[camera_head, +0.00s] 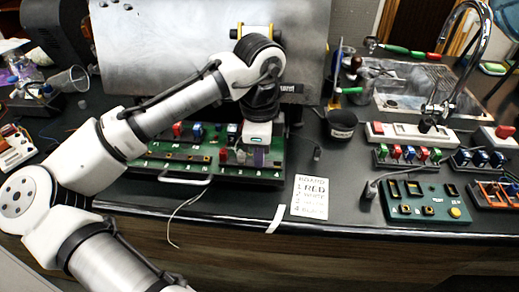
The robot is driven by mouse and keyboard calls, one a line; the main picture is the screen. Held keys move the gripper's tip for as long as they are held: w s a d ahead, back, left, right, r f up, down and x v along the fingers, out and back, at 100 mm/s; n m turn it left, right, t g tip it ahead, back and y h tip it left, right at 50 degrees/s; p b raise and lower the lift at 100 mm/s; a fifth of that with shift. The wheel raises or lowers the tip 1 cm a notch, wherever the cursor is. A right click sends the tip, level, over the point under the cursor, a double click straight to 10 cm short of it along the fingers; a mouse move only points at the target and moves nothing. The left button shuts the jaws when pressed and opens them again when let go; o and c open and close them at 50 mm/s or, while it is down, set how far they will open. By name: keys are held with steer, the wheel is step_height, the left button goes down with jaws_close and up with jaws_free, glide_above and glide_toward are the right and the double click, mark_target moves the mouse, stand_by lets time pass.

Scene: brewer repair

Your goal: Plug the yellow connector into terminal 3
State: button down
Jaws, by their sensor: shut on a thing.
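My gripper (258,146) points down over the right part of the green circuit board (150,165). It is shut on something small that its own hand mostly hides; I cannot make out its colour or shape. No yellow connector shows clearly. On the board, a red connector (178,129) and a blue connector (197,131) stand in the back row. Another red piece (223,155) stands in the front row, left of my gripper. A purple piece (261,159) shows just below the fingers; I cannot tell whether they touch it. The terminal numbers are too small to read surely.
A dark cup (341,125), a connector rack (408,154) and a second green panel (425,203) stand to the right. A metal panel (170,60) rises behind. A loose cable (176,215) hangs over the front edge.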

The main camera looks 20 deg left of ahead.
steer(key=c, duration=1.3)
jaws_free()
steer(key=shift+c, duration=0.2)
steer(key=shift+r, duration=0.15)
step_height(320, 180, up, 14)
steer(key=shift+f, duration=0.2)
steer(key=shift+s+f, duration=0.1)
